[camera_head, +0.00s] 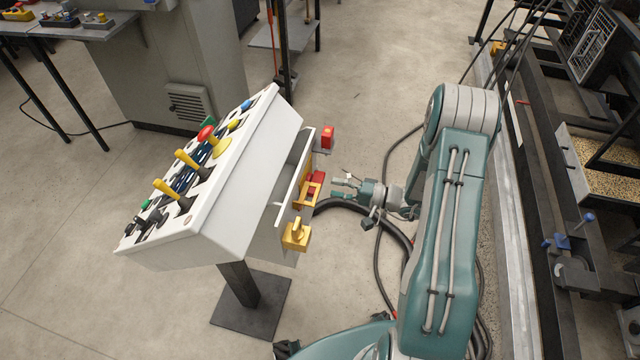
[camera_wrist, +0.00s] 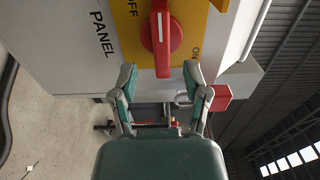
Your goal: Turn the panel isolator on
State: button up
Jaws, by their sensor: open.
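The panel isolator has a red rotary handle (camera_wrist: 162,35) on a yellow plate (camera_wrist: 130,28). In the wrist view its long bar runs up and down the picture, with OFF to its left and NO or ON lettering to its right. PANEL is printed on the pale box left of the plate. In the head view the red handle (camera_head: 317,183) is on the side of the console facing my arm. My gripper (camera_head: 339,187) is open and faces it. In the wrist view my fingertips (camera_wrist: 160,74) are on either side of the bar's lower end; contact cannot be told.
On the same console side are a yellow box with a yellow knob (camera_head: 296,234) and a red box (camera_head: 327,138). The sloping console top (camera_head: 195,165) carries yellow levers and buttons. A black cable (camera_head: 375,210) loops below my gripper. Machinery (camera_head: 590,190) stands to the right.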

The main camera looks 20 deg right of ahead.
aim_at(320, 182)
jog(key=x, duration=0.4)
jog(key=shift+w+a, duration=0.2)
jog(key=shift+a, duration=0.15)
grip_shut()
